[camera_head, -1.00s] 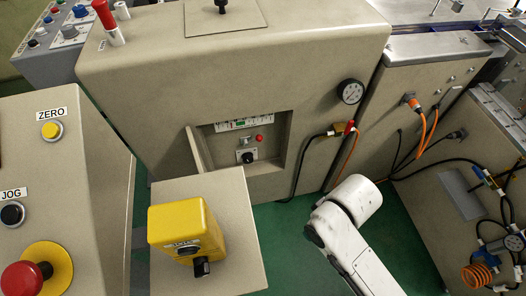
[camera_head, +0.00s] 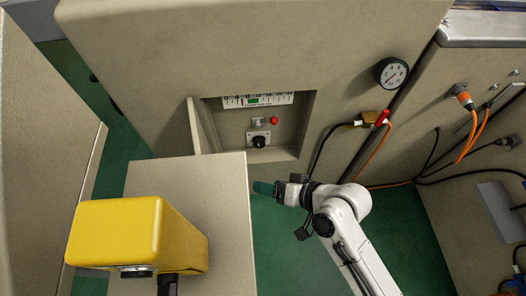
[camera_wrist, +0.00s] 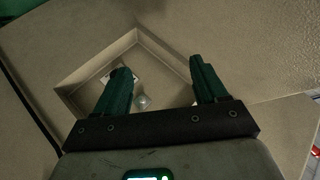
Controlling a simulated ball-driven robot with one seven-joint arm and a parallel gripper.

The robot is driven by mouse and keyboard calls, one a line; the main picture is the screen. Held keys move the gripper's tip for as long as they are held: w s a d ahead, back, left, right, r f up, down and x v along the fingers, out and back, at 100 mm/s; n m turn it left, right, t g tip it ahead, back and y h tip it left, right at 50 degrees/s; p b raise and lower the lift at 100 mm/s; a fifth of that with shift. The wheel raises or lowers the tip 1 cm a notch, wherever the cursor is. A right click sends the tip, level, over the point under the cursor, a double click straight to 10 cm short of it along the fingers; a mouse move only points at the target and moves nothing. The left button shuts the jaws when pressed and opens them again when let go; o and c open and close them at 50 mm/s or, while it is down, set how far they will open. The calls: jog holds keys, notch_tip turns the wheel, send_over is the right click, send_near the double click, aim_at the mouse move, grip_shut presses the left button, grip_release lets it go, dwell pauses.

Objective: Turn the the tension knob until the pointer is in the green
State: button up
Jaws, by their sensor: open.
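The black tension knob (camera_head: 258,142) sits on a light plate low on the back wall of a recess in the beige machine. Above it is a white scale (camera_head: 279,99) with a small green band (camera_head: 253,101); the pointer is too small to make out. My gripper (camera_head: 262,188) is in front of and below the recess, apart from the knob. In the wrist view its two dark green fingers (camera_wrist: 160,70) are spread and empty, facing the recess (camera_wrist: 72,82). A pale round part (camera_wrist: 143,101) shows between them; I cannot tell what it is.
A red button (camera_head: 273,120) sits right above the knob. A hinged flap (camera_head: 201,126) stands open at the recess's left. A yellow box (camera_head: 120,232) on a beige pedestal (camera_head: 233,222) stands in front. A gauge (camera_head: 391,73) and cables are on the right.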

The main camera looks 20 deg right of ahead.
jog(key=w+a+f+m+t+y+b, duration=0.2)
jog(key=w+a+f+m+t+b, duration=0.1)
jog(key=w+a+m+t+b, duration=0.25)
jog(key=m+t+h+b, duration=0.3)
jog(key=m+h+b, duration=0.9)
jog(key=m, duration=1)
send_near(260, 146)
jog(key=shift+h, duration=0.5)
jog(key=x, duration=0.3)
jog(key=b+x, duration=0.1)
jog(key=x, duration=0.5)
jog(key=shift+w+a+f, duration=0.2)
jog(key=shift+a, duration=0.1)
jog(key=shift+n, duration=0.25)
jog(key=c, duration=1.1)
